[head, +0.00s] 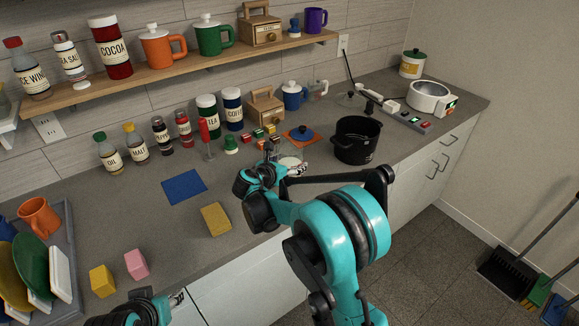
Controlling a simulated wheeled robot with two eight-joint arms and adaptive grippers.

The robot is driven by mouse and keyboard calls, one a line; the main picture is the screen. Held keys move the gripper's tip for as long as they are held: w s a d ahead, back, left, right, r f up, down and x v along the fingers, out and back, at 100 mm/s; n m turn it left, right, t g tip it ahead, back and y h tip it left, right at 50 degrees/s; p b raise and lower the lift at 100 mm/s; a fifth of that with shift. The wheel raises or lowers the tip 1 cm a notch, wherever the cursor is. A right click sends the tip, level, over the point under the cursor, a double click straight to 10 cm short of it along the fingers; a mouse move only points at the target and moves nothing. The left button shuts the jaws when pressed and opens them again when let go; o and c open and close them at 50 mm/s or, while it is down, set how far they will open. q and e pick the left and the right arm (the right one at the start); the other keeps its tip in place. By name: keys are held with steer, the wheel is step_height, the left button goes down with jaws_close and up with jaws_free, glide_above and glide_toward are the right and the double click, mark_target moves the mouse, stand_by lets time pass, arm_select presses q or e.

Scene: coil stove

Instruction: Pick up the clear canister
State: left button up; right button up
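A pale, see-through round shape (291,160), probably the clear canister, stands on the counter just beyond my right gripper. Its outline is faint and partly hidden by the gripper. My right gripper (284,160) has its fingers apart at this shape; I cannot tell whether they touch it. Another clear, glass-like vessel (318,90) stands farther back, right of the blue lidded mug. My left gripper (176,300) is at the bottom edge, low in front of the counter, mostly cut off; its opening cannot be made out.
A black pot (357,139) stands close right of my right gripper. An orange mat (300,134) with a dark blue-knobbed item lies behind it. Small colored blocks, jars and bottles line the wall.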

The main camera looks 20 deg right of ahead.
steer(key=s+d+r+p, duration=0.3)
steer(key=s+d+r, duration=0.2)
steer(key=d, duration=0.5)
step_height(320, 180, up, 3)
steer(key=shift+d+f, duration=0.15)
steer(key=shift+d, duration=0.05)
steer(key=shift+s, duration=0.15)
